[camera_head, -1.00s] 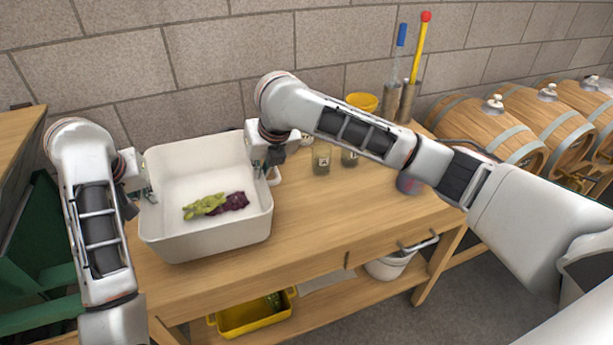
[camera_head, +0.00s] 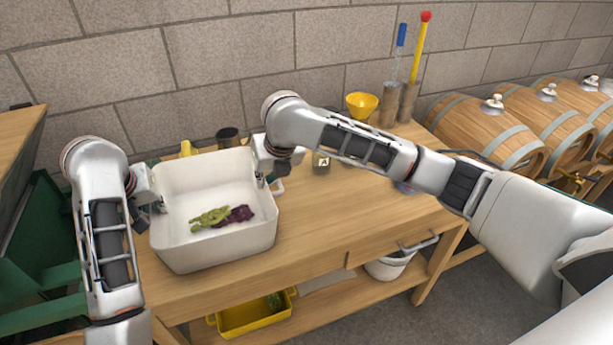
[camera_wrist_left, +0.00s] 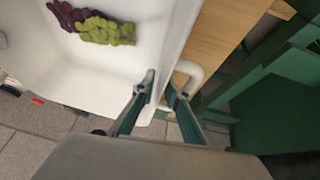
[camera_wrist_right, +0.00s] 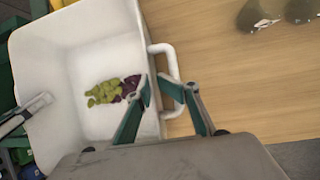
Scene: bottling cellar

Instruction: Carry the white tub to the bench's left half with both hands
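The white tub (camera_head: 210,248) is level over the bench's left half, with green and purple grapes (camera_head: 222,216) inside. I cannot tell whether its base touches the bench top (camera_head: 345,215). My left gripper (camera_wrist_left: 160,82) straddles the tub's wall beside one handle (camera_wrist_left: 190,74), one finger inside and one outside. My right gripper (camera_wrist_right: 155,80) straddles the opposite wall beside the other handle (camera_wrist_right: 165,50). Both look shut on the tub's walls. In the head view the fingertips are mostly hidden by the wrists.
A dark cup (camera_head: 228,137) and a yellow object (camera_head: 188,149) stand behind the tub. A labelled jar (camera_head: 321,163) and a yellow funnel (camera_head: 361,104) are to its right. Green equipment (camera_head: 40,240) stands left of the bench. The bench's right front is clear.

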